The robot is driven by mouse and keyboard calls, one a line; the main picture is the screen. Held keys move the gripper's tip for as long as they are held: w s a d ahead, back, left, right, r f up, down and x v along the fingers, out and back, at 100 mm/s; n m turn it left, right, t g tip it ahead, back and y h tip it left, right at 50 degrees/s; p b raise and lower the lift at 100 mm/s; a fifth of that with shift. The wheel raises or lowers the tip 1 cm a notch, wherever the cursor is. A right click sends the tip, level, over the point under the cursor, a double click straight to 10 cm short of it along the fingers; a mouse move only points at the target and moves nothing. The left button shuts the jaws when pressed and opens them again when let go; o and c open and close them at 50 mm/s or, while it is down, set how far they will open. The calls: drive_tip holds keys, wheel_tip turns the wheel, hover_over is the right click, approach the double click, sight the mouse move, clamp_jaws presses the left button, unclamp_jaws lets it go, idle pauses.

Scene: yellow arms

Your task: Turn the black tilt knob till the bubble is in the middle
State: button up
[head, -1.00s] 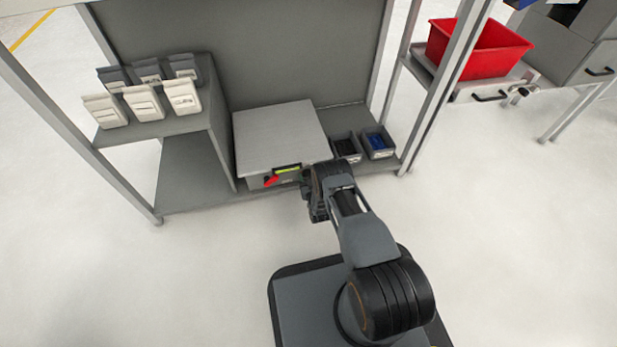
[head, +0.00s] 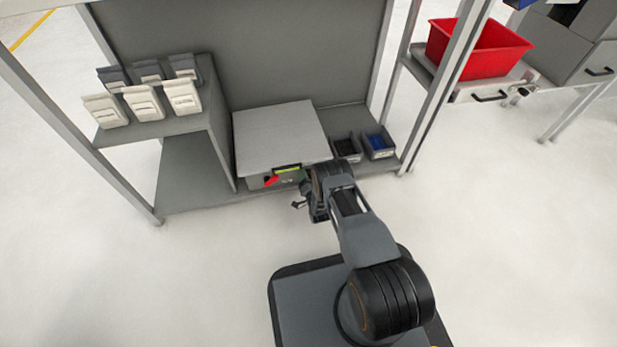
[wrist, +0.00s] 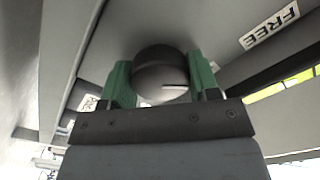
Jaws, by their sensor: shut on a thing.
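The black tilt knob (wrist: 160,72), round with a pale line on its face, sits between the green fingertips of my gripper (wrist: 163,85) in the wrist view. My gripper is shut on it. The yellow-green bubble vial (head: 287,168) is on the front of a grey box (head: 280,135) in the head view. In the head view my arm hides the knob.
A red lever (head: 271,181) is on the box front, left of the vial. Two small bins (head: 378,145) stand to the right of the box. A raised shelf (head: 160,131) with several pouches is at the left. The floor in front is clear.

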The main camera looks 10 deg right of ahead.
drive_tip(key=m, duration=0.6)
drive_tip(key=shift+m, duration=0.3)
idle(0.4)
drive_tip(key=o, duration=0.9)
drive_tip(key=s+p, duration=0.5)
drive_tip(key=s, duration=0.9)
drive_tip(key=shift+p, duration=0.3)
drive_tip(key=shift+w, duration=0.1)
